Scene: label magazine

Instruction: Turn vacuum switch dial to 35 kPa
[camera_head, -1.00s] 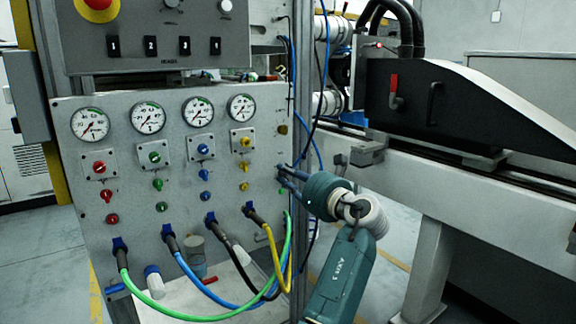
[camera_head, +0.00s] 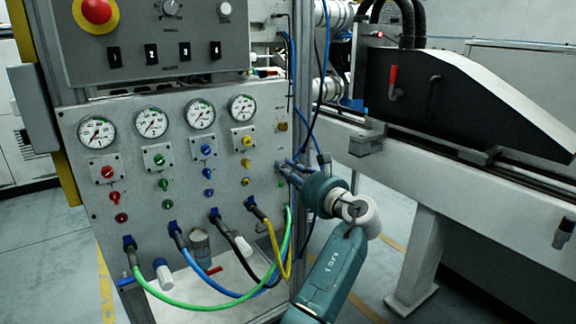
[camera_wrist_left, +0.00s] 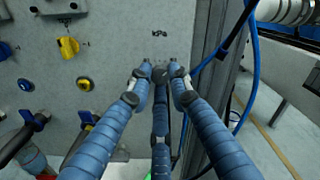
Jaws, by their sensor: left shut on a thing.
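The vacuum switch dial (camera_wrist_left: 174,70) is a small dark knob on the grey panel, just below a "kPa" mark (camera_wrist_left: 158,33) in the left wrist view. My left gripper (camera_wrist_left: 161,77) has its blue padded fingers closed around the dial, with the tips at the panel face. The fingers cover most of the dial, so its setting cannot be read. In the head view my left gripper (camera_head: 284,171) reaches the right edge of the panel (camera_head: 255,200), and the dial is hidden behind the fingers. My right gripper is not in view.
Several round gauges (camera_head: 151,122) and coloured knobs fill the panel left of my gripper. Coloured hoses (camera_head: 205,300) loop below. A blue cable (camera_wrist_left: 250,80) and a metal post (camera_wrist_left: 208,45) stand close on the right. A grey machine beam (camera_head: 450,180) lies further right.

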